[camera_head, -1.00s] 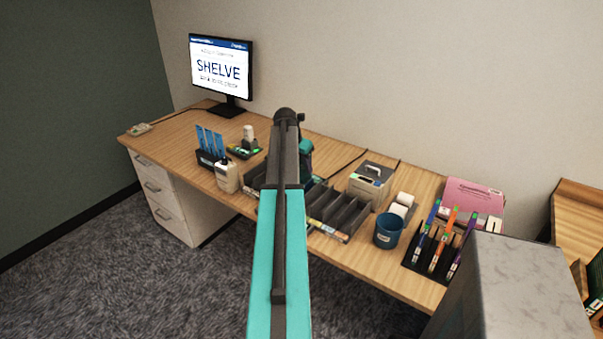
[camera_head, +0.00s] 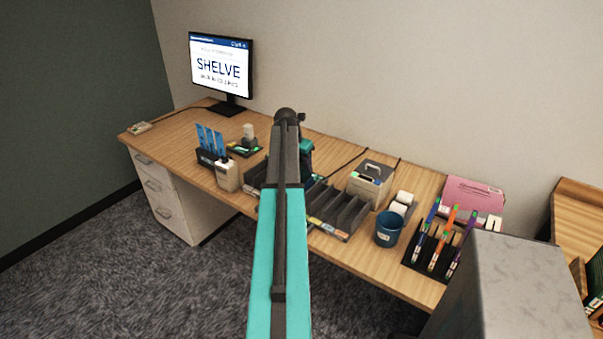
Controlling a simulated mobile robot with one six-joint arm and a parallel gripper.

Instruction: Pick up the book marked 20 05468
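No marking 20 05468 can be read in the camera_head view. A few dark green book spines (camera_head: 597,283) show at the right edge, cut off by the frame, and their labels are too small to read. My arm reaches forward over the desk through the middle of the picture. It hides its own far end, so my gripper and its fingers do not show. Whether anything is held cannot be seen.
The wooden desk (camera_head: 190,125) carries a monitor (camera_head: 221,67) reading SHELVE, a white bottle (camera_head: 228,176), a black divided tray (camera_head: 342,212), a blue cup (camera_head: 389,229), and a pen rack (camera_head: 425,253). A grey block-like surface (camera_head: 525,285) stands front right. Carpet (camera_head: 130,270) is clear at left.

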